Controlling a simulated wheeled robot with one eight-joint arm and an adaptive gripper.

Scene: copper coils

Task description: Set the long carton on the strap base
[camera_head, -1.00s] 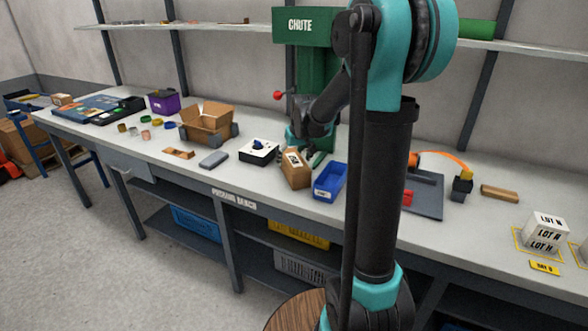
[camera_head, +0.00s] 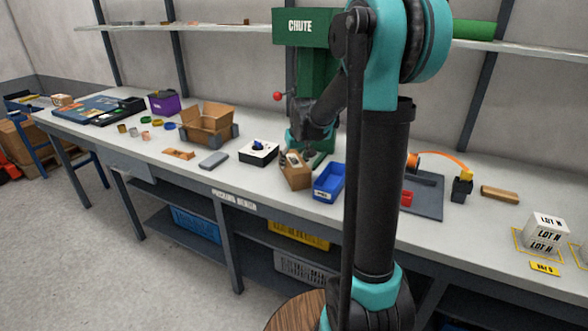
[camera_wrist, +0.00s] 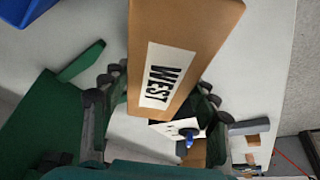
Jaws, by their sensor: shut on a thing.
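The long carton (camera_head: 296,178) is a brown box with a white label, standing at the front of the bench beside a blue bin.
The blue bin (camera_head: 328,183) is close to the carton's right. The green chute (camera_head: 316,70) stands behind.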

